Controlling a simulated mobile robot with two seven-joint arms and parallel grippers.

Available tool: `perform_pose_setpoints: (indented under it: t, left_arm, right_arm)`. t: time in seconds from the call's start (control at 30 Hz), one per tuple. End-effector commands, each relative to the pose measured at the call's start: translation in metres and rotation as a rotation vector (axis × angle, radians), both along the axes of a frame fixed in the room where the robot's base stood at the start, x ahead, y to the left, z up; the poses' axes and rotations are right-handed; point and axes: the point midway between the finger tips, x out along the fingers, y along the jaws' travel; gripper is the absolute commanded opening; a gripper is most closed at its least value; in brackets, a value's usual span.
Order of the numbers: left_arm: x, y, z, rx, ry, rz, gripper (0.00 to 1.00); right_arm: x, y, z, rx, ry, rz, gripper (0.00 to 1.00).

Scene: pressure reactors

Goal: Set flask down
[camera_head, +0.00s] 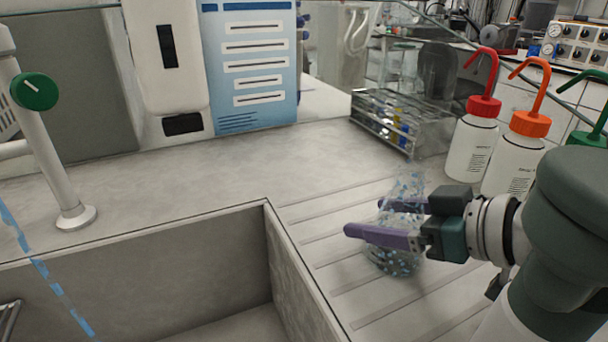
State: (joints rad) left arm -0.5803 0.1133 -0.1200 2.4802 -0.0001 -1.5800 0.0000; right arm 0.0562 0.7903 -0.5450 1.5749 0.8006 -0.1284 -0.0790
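The flask (396,262) is clear glass with blue specks and a narrow neck that rises above my gripper. It is upright over the ribbed drainboard to the right of the sink. I cannot tell whether its base touches the drainboard. My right gripper (368,219) comes in from the right with its purple fingers on either side of the flask's neck. A gap shows between the fingers, with the glass between them. Whether they press on the glass is hard to see. My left gripper is not in view.
The sink (180,262) opens to the left of the drainboard (345,262). A wire rack (400,118) stands behind the flask. A red-capped bottle (472,148) and an orange-capped bottle (513,160) stand at the right. A white tap post (48,150) is at the left.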

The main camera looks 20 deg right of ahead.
Motion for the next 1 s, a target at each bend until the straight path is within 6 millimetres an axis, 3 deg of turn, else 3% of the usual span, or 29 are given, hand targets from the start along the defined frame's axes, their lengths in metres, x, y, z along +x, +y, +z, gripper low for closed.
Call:
perform_pose_setpoints:
  t: [0.17, 0.47, 0.63, 1.0]
  left_arm:
    - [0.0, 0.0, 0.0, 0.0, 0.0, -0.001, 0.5]
    - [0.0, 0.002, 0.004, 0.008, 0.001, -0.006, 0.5]
    - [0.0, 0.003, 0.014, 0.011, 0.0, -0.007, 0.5]
    - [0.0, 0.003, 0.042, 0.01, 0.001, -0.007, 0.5]
  right_arm:
    - [0.0, 0.0, 0.0, -0.001, 0.002, 0.0, 1.0]
    - [0.0, 0.0, 0.005, 0.0, 0.001, 0.0, 1.0]
    - [-0.018, -0.008, 0.014, -0.002, 0.005, 0.0, 1.0]
    - [-0.078, -0.033, 0.045, -0.002, 0.008, 0.002, 1.0]
